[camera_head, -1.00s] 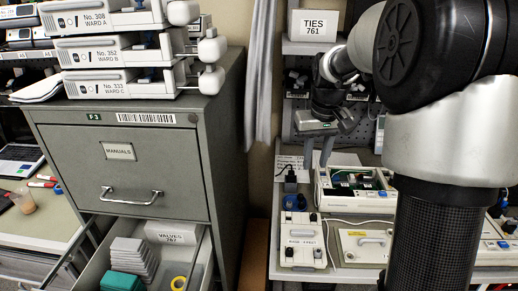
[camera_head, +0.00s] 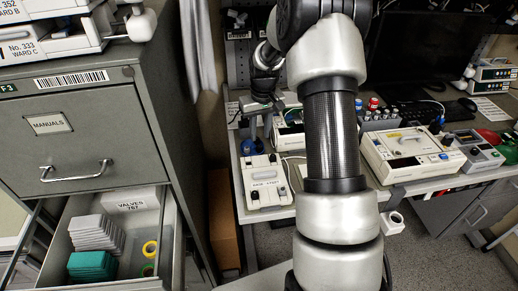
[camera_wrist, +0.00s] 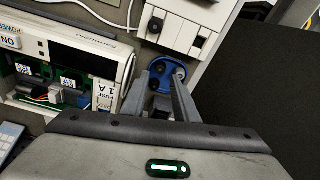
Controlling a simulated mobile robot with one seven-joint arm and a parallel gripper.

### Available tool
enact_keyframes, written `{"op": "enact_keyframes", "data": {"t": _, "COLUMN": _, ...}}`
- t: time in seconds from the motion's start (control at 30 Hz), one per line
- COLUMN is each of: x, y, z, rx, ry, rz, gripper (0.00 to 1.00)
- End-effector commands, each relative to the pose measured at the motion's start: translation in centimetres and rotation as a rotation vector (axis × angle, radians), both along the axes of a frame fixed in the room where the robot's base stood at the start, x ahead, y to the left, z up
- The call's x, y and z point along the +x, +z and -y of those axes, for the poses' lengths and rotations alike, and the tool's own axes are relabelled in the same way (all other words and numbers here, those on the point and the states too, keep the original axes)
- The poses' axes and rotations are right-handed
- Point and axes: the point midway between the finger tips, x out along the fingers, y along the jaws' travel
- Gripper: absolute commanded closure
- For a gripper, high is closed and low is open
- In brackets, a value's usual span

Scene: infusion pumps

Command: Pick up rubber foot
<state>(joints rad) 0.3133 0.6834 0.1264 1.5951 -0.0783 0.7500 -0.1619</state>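Small round black pieces (camera_wrist: 155,83), which look like rubber feet, lie in a blue dish (camera_wrist: 181,73) in the wrist view. My gripper (camera_wrist: 160,78) is open, with its two fingers apart over the dish and dark pieces visible between them. I cannot tell how high the fingertips are above the pieces. In the head view, the blue dish (camera_head: 249,148) sits on the bench and my gripper (camera_head: 258,132) points down close to it. The pieces are too small to make out there.
A white device (camera_head: 265,190) stands just in front of the dish. An opened pump (camera_wrist: 75,60) with a green circuit board is beside it. A grey cabinet (camera_head: 100,125) with an open drawer (camera_head: 168,268) is at left. Another pump (camera_head: 412,158) stands on the bench at right.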

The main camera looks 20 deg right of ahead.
Motion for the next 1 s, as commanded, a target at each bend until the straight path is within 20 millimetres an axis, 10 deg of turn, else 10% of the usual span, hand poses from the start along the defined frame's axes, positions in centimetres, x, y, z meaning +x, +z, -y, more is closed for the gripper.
{"op": "enact_keyframes", "data": {"t": 0.73, "x": 0.6, "y": -5.5, "z": 0.0, "rx": -0.001, "ry": 0.000, "rz": 0.000, "gripper": 0.73}}
{"op": "enact_keyframes", "data": {"t": 0.9, "x": 0.6, "y": -5.5, "z": 0.0, "rx": 0.000, "ry": 0.000, "rz": 0.000, "gripper": 1.00}}
{"op": "enact_keyframes", "data": {"t": 1.0, "x": 0.6, "y": -5.5, "z": 0.0, "rx": 0.000, "ry": 0.000, "rz": 0.000, "gripper": 1.00}}
